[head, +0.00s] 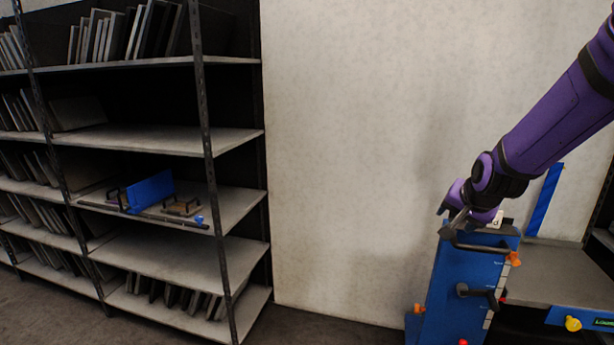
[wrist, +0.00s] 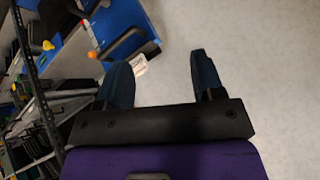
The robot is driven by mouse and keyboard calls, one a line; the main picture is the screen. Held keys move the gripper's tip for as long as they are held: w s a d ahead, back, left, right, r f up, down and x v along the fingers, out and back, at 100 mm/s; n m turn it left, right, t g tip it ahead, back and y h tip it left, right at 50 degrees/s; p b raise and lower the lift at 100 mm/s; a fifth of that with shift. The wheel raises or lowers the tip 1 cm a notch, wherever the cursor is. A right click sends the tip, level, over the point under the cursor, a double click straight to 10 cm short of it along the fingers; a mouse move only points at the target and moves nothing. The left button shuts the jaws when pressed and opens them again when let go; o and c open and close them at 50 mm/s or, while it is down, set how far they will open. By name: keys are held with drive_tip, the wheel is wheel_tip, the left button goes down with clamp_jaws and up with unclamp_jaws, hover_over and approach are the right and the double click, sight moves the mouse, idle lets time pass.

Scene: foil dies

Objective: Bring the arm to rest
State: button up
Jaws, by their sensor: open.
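My purple arm (head: 555,115) reaches in from the upper right in the head view. My gripper (head: 452,215) is at its lower end, close above the top of a blue machine (head: 450,290). In the wrist view my gripper (wrist: 159,60) shows two dark blue fingers spread well apart, with nothing between them but pale wall. The black handle (wrist: 122,44) of the blue machine lies just beyond the left finger. Whether the gripper touches the machine cannot be told.
A metal shelf rack (head: 160,140) with several dark plates stands at the left. One shelf holds a blue piece (head: 150,191) and a small handled block (head: 182,207). A grey bench top (head: 560,275) lies right of the machine. Bare wall (head: 350,150) fills the middle.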

drive_tip(key=s+a+r+n+g, duration=0.1)
drive_tip(key=s+r, duration=0.3)
drive_tip(key=s, duration=0.6)
drive_tip(key=s+a+r+n, duration=0.1)
drive_tip(key=s+r+n, duration=0.3)
drive_tip(key=s, duration=0.6)
drive_tip(key=s+a+r+n+g, duration=0.1)
drive_tip(key=s+r, duration=0.3)
drive_tip(key=s, duration=0.6)
drive_tip(key=shift+s+a+r+n+g, duration=0.2)
drive_tip(key=shift+s+n+g, duration=0.1)
drive_tip(key=shift+n, duration=0.5)
drive_tip(key=shift+o, duration=0.3)
drive_tip(key=shift+w, duration=0.1)
